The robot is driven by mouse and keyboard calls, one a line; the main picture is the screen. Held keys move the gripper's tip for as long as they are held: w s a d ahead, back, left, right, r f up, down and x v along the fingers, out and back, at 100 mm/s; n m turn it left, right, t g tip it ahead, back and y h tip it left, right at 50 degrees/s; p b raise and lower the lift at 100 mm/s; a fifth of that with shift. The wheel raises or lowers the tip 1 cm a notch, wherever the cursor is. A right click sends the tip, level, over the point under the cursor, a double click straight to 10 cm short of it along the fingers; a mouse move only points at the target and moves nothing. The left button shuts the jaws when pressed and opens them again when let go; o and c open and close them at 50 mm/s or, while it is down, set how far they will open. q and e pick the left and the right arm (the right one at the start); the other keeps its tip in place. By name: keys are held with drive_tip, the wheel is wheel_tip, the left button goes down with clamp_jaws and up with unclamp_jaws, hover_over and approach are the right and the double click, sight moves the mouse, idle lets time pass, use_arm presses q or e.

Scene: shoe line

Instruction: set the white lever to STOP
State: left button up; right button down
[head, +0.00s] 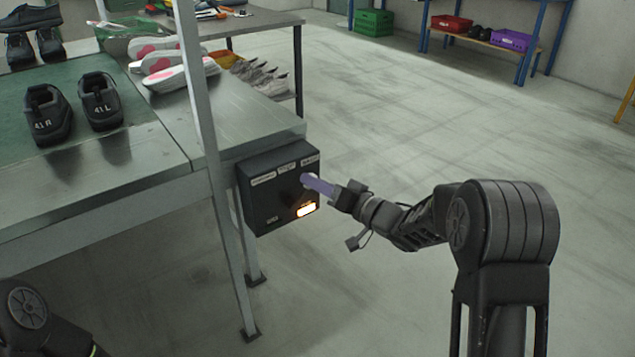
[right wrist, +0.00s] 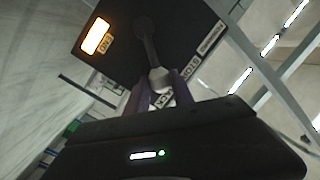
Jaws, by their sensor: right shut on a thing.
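A dark control box (head: 262,205) hangs at the end of the steel bench. Its lever has a dark shaft and a white knob (right wrist: 159,78). The lever points at the label at the right end of the row, partly hidden in the right wrist view, where I read only "ACK". The STOP label (right wrist: 191,68) is the middle one, beside the knob. My right gripper (head: 314,183), with purple fingers, is shut on the knob; its fingers also show in the right wrist view (right wrist: 162,88). My left gripper is out of view; only part of that arm shows at bottom left.
An orange lamp (head: 306,210) glows low on the box, by a label reading END. The bench (head: 100,190) carries black shoes (head: 101,100) and pink-and-white soles (head: 165,62). A bench upright (head: 200,90) stands left of the box.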

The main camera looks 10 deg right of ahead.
drive_tip(key=a+n, duration=0.1)
drive_tip(key=a+r+n+p, duration=0.1)
drive_tip(key=n, duration=0.1)
drive_tip(key=shift+s+r+h, duration=0.15)
drive_tip(key=shift+s+h, duration=0.15)
drive_tip(key=shift+s, duration=0.1)
drive_tip(key=shift+s+a+r+n+g, duration=0.1)
drive_tip(key=shift+s+a+n+g, duration=0.1)
drive_tip(key=shift+a+n+g, duration=0.45)
drive_tip(key=shift+s+a+n+t+h, duration=0.25)
drive_tip(key=shift+a+n+h, duration=0.25)
drive_tip(key=shift+n, duration=0.55)
drive_tip(key=c, duration=1.1)
unclamp_jaws()
drive_tip(key=shift+d+r, duration=0.1)
